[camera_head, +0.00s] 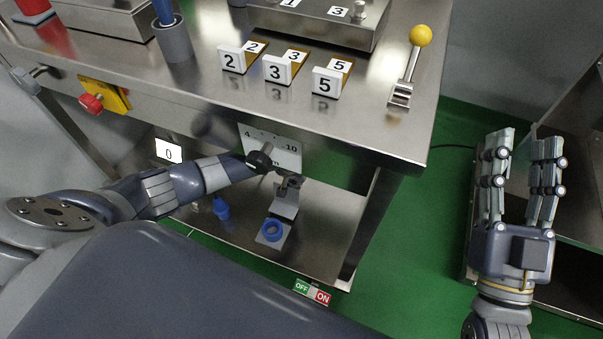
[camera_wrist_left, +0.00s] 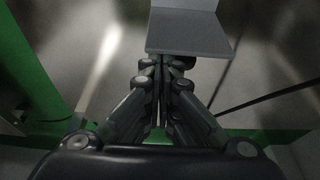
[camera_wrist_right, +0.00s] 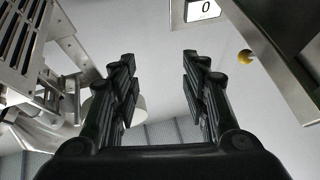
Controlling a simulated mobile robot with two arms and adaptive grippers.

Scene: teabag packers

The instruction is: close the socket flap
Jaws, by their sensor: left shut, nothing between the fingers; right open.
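My left arm reaches in from the left beneath the table edge. My left gripper (camera_wrist_left: 161,64) is shut and empty, with its fingertips close to the edge of a grey bent plate (camera_wrist_left: 190,46), probably the flap; I cannot tell whether they touch. My right gripper (camera_head: 523,143) is open and empty, away from the table on the right; its spread fingers show in the right wrist view (camera_wrist_right: 159,58).
A white scale panel (camera_head: 275,147) with a dark knob hangs on the table front, close to my left arm. A red emergency button (camera_head: 91,103) is further left. Number blocks (camera_head: 279,69) and a yellow-knobbed lever (camera_head: 410,65) stand on top. A blue plug-like piece (camera_head: 221,208) is left of the socket.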

